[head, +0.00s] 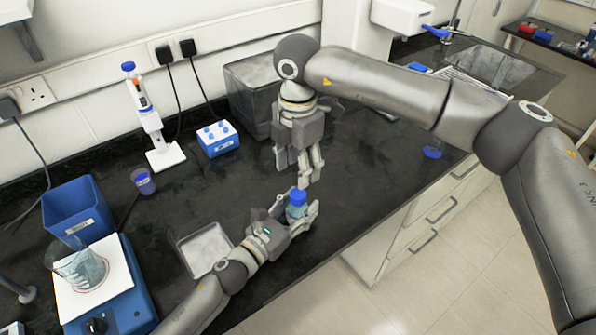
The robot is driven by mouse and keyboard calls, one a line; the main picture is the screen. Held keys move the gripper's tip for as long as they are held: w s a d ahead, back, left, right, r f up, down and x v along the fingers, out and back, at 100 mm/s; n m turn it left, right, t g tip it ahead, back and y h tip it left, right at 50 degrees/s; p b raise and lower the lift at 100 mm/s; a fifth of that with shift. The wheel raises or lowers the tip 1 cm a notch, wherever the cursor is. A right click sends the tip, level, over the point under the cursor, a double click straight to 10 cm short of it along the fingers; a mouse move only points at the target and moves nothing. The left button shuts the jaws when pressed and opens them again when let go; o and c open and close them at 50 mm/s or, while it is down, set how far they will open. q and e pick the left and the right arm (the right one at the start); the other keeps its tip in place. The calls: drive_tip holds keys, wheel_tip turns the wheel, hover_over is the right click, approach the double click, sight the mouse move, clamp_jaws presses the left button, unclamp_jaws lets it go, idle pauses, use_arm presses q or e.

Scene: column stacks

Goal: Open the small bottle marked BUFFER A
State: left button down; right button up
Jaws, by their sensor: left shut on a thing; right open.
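A small bottle (294,212) with a blue cap (298,196) stands upright in the jaws of my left gripper (296,211), low over the dark bench. My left gripper is shut on its body. The cap is on the bottle. No marking can be read on the bottle, as the fingers cover much of it. My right gripper (298,172) points down, open and empty, just above and behind the cap, apart from it.
A metal tray (183,243) lies left of my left gripper. A blue rack (218,149), a pipette on a stand (165,158), a small purple-topped container (144,182), a blue bin (62,203) and a stirrer with a beaker (82,268) stand further left. A blue item (432,152) lies near the right edge.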

sight(298, 194)
drive_tip(key=m, duration=0.4)
drive_tip(key=shift+m, duration=0.3)
drive_tip(key=shift+f+m, duration=0.25)
drive_tip(key=shift+m, duration=0.05)
wheel_tip(298, 194, down, 8)
drive_tip(key=shift+r, duration=0.2)
